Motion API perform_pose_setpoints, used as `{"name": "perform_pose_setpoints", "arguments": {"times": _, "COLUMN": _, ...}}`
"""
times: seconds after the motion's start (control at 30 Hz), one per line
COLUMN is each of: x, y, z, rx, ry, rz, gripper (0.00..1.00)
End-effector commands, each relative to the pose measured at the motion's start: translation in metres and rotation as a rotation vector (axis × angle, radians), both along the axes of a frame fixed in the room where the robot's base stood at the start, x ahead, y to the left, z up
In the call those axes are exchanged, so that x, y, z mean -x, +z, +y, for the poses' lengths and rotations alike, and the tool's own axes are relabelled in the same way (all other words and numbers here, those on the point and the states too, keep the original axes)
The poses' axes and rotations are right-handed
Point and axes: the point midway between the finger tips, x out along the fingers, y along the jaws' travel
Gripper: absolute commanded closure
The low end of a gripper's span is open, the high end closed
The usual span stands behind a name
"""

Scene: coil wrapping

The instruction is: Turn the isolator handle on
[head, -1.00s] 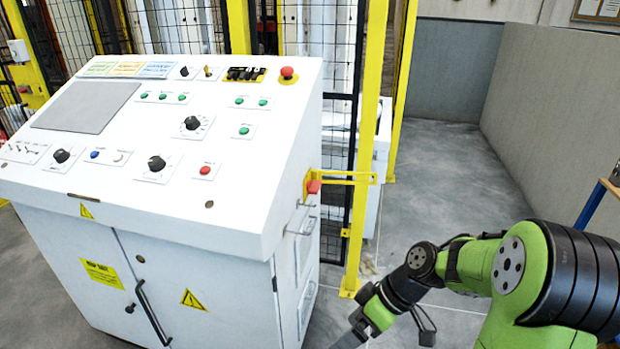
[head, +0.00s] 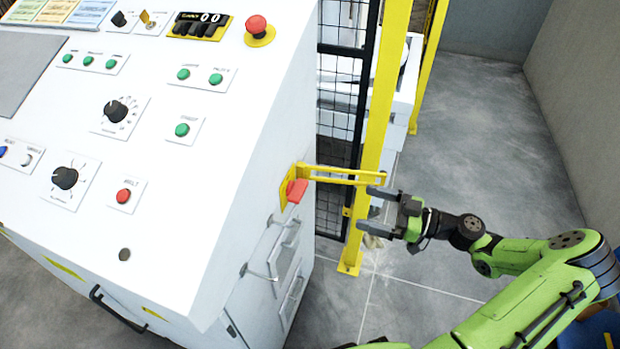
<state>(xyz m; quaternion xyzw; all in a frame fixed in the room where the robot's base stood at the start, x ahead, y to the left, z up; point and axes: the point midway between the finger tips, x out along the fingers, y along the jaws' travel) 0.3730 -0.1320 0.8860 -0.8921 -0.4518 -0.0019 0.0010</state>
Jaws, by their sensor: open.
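The red isolator handle (head: 297,191) sits on a yellow plate on the right side wall of the white control cabinet (head: 235,190). Its exact turn position is hard to tell from this angle. My gripper (head: 367,210) is open and empty, to the right of the handle and a little lower in the picture. Its two fingers point left towards the cabinet side. A clear gap lies between the fingertips and the handle.
A yellow bracket (head: 340,175) sticks out right from beside the handle, just above my upper finger. A yellow fence post (head: 386,100) and black mesh stand behind. A metal pull handle (head: 262,268) is lower on the cabinet side. Grey floor (head: 480,140) is clear to the right.

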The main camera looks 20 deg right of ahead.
Motion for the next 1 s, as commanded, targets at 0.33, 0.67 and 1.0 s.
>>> {"name": "perform_pose_setpoints", "arguments": {"times": 0.33, "x": -0.044, "y": -0.001, "z": 0.065, "rx": 0.001, "ry": 0.011, "rz": 0.002, "gripper": 0.00}}
{"name": "perform_pose_setpoints", "arguments": {"times": 0.67, "x": -0.085, "y": -0.001, "z": 0.120, "rx": 0.002, "ry": 0.008, "rz": 0.003, "gripper": 0.00}}
{"name": "perform_pose_setpoints", "arguments": {"times": 1.0, "x": -0.090, "y": 0.000, "z": 0.126, "rx": 0.003, "ry": 0.005, "rz": 0.005, "gripper": 0.00}}
